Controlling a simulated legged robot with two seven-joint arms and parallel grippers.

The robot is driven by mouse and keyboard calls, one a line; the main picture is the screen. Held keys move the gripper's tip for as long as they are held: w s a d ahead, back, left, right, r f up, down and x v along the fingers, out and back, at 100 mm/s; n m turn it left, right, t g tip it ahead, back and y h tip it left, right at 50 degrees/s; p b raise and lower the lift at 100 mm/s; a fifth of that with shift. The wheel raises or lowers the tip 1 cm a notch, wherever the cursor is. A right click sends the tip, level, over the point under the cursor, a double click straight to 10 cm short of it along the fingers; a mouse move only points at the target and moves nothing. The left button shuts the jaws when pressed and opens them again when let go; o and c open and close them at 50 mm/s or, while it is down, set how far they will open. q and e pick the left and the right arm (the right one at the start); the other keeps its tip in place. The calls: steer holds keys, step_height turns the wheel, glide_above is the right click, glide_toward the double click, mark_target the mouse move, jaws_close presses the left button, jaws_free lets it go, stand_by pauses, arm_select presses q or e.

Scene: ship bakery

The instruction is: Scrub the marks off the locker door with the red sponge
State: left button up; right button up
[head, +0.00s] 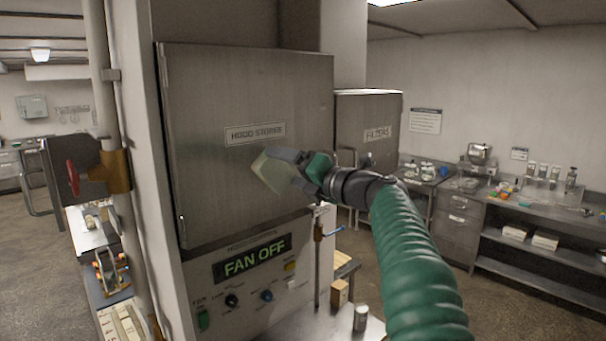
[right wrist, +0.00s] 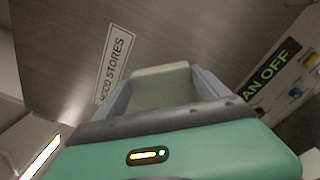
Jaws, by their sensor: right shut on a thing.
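The grey metal locker door (head: 235,95), labelled HOOD STORES, is closed and fills the middle left of the head view. It also shows behind the gripper in the right wrist view (right wrist: 190,35). My right gripper (head: 284,169) is at the door's lower right, below the label. It is shut on a pale yellow-green sponge (head: 267,173), not a red one. The sponge also shows between both fingers in the right wrist view (right wrist: 162,86). The sponge is at or very near the door; I cannot tell if it touches. I can make out no clear marks on the door. My left gripper is out of view.
A panel reading FAN OFF (head: 249,259), with knobs, sits below the door. A can (head: 360,318) and a small box (head: 339,292) stand beside it. A FILTERS cabinet (head: 378,112) is behind to the right.

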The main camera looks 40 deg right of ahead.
mark_target(262, 172)
steer(key=shift+a, duration=1.1)
steer(key=shift+a+f+b, duration=0.15)
steer(key=shift+a+b, duration=0.35)
steer(key=shift+b, duration=0.1)
steer(key=shift+s+a, duration=0.1)
steer(key=shift+a, duration=0.65)
steer(key=shift+a+b, duration=0.3)
steer(key=shift+a, duration=0.3)
steer(key=shift+s, duration=0.15)
